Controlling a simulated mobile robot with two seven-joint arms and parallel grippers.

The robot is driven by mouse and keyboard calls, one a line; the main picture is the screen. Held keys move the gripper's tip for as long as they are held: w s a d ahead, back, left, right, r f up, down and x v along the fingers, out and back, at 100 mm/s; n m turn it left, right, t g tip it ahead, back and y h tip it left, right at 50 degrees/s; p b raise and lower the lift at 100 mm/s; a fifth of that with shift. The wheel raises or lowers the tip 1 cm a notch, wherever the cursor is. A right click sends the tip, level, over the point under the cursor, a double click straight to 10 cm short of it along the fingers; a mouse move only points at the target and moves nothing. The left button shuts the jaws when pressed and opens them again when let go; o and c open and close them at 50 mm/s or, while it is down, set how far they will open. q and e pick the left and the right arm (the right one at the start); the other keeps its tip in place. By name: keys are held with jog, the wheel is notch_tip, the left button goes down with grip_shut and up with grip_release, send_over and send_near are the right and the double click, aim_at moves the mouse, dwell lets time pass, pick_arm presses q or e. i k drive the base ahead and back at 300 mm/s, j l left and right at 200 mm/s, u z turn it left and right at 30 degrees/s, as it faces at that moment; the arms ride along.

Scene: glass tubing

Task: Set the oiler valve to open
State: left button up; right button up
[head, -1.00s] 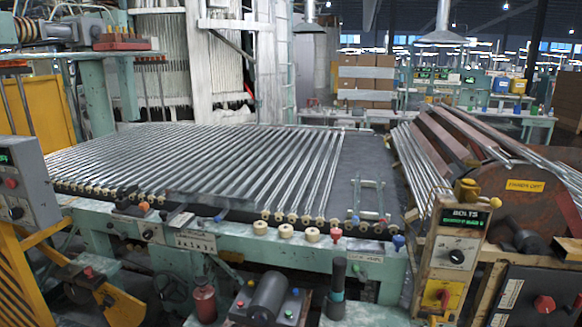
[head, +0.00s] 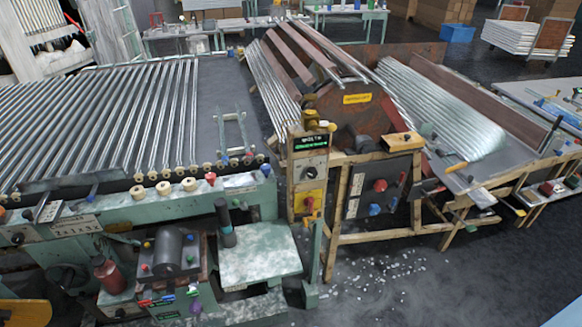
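No part in view is plainly labelled as the oiler valve. A small brass-yellow fitting (head: 314,120) on top of the upright control panel (head: 308,172) may be the oiler; its valve position is too small to tell. A dark red canister (head: 108,272) stands at the front of the green machine at lower left, and I cannot tell if it belongs to an oiler. Neither of my grippers is in view.
The roller table (head: 100,120) with glass tubes fills the left. A tube rack (head: 440,105) stands at right beside the panel, with a red knob (head: 380,185) below. White fragments (head: 385,275) litter the floor in front. The lower right floor is mostly open.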

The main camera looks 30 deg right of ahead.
aim_at(313, 125)
jog(key=z, duration=1)
jog(key=k+l, duration=0.1)
jog(key=k, duration=0.15)
